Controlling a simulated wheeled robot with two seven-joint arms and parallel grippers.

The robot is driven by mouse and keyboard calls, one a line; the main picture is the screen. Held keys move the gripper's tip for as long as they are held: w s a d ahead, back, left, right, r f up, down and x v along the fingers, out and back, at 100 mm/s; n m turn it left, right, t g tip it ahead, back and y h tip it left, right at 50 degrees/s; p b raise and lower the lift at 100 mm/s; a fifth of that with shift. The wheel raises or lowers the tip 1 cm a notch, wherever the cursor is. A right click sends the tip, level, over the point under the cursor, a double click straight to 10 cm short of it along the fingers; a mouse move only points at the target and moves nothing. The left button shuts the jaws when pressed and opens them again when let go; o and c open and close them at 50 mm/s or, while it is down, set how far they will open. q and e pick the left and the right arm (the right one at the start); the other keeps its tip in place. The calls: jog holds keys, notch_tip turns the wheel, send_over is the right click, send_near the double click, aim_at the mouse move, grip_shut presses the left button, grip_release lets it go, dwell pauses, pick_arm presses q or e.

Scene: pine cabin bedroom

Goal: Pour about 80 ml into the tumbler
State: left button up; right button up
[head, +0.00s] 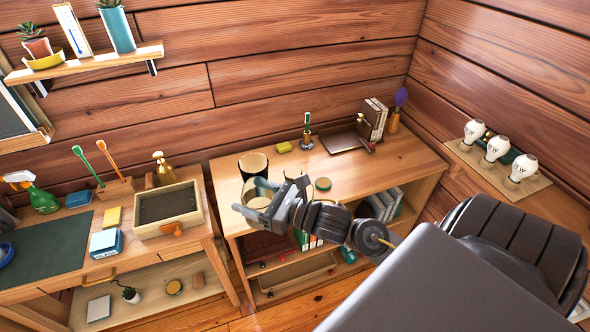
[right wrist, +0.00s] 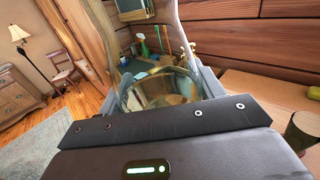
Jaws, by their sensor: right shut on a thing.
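My right gripper (head: 262,203) is shut on a clear glass vessel (head: 258,189) over the left part of the wooden counter (head: 400,150). In the right wrist view the glass vessel (right wrist: 160,88) is see-through between the fingers, with an oval rim or base showing. I cannot tell its liquid level. A cup (right wrist: 303,135) also shows at the right edge of the right wrist view. I cannot tell for sure which vessel is the tumbler. My left gripper is not in view.
A desk with a wooden tray (head: 168,208) stands left. Bulbs (head: 497,148) sit on the right ledge.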

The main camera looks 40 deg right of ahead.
jog(key=w+d+f+m+t+h+b, duration=0.1)
jog(key=w+d+f+m+h+b, duration=0.1)
jog(key=w+d+f, duration=0.3)
jog(key=w+d+f+m+t+h+b, duration=0.1)
jog(key=w+d+f+h+b, duration=0.3)
jog(key=d+f, duration=0.4)
notch_tip(320, 180, down, 4)
jog(key=shift+w+f+m+h+b, duration=0.1)
jog(key=shift+w+m+h+b, duration=0.2)
jog(key=shift+w+m+b, duration=0.3)
jog(key=shift+s+a+p, duration=0.1)
jog(key=shift+s+p, duration=0.05)
jog(key=shift+p, duration=0.15)
jog(key=shift+s+a+r+m+g+y+p, duration=0.25)
jog(key=shift+m+g+y+p, duration=0.45)
jog(key=shift+m+p, duration=1.25)
jog(key=shift+s+a+r+m+g+y+p, duration=0.1)
jog(key=shift+a+r+m+g+y+p, duration=0.3)
jog(key=shift+m+g+p, duration=1.05)
jog(key=shift+s+a+r+m+g+y+p, duration=0.15)
jog(key=shift+r+m+g+y+p, duration=0.3)
jog(key=shift+m+p, duration=1.95)
jog(key=shift+w+d+y+p, duration=0.25)
jog(key=shift+d+y+p, duration=0.05)
jog(key=shift+y+p, duration=0.1)
jog(key=shift+r+m, duration=0.15)
jog(key=shift+m, duration=0.35)
